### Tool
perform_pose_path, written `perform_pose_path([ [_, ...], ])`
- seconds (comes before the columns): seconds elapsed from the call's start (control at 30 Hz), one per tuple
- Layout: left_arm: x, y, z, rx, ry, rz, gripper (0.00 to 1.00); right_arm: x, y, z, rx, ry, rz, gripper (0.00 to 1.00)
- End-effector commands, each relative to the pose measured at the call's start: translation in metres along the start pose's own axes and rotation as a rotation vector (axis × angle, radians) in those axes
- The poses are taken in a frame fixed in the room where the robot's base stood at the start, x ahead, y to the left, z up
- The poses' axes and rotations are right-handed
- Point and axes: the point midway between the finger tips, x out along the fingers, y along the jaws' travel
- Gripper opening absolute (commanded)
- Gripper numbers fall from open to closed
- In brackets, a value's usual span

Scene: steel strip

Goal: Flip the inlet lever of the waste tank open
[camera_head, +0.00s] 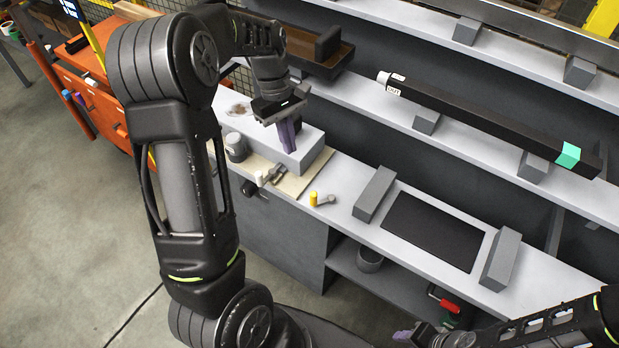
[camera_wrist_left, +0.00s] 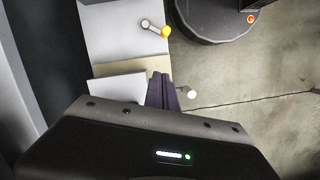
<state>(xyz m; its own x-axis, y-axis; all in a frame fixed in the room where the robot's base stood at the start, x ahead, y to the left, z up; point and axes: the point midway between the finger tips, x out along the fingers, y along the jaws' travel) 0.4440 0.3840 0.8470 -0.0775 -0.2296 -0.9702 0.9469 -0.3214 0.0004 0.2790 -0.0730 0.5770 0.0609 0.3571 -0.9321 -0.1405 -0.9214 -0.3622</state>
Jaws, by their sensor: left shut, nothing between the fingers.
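Two small levers sit at the counter's front edge: one with a white knob (camera_head: 260,178) on a beige board, one with a yellow knob (camera_head: 314,198) on the grey top to its right. I cannot tell from any label which is the waste tank's inlet lever. The left wrist view also shows the yellow knob (camera_wrist_left: 166,32) and the white knob (camera_wrist_left: 192,94). My left gripper (camera_head: 288,138) is shut and empty, pointing down above and behind the levers, touching neither. Its dark purple fingers (camera_wrist_left: 163,92) show together. My right gripper (camera_head: 404,335) is low at the bottom edge, partly cut off.
Grey blocks flank a dark plate (camera_head: 433,230) to the right. A long black bar (camera_head: 490,125) lies on the shelf above. An orange cart (camera_head: 98,95) stands at left.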

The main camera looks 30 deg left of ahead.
Motion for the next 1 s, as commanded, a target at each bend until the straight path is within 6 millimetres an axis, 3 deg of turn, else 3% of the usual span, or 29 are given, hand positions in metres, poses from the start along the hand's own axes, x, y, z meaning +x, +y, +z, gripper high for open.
perform_pose_path([
  [0.37, 0.013, 0.0, 0.0, 0.001, -0.001, -0.001, 0.0, 0.0, 0.0, 0.0, 0.0, 0.0, 0.0, 0.36],
  [0.87, 0.104, -0.001, 0.001, 0.0, -0.003, -0.004, 0.0, -0.002, -0.001, 0.0, 0.0, 0.001, 0.0, 0.36],
  [1.0, 0.105, 0.0, 0.025, 0.003, 0.0, 0.0, 0.0, -0.009, -0.003, 0.0, 0.0, 0.0, 0.0, 0.36],
])
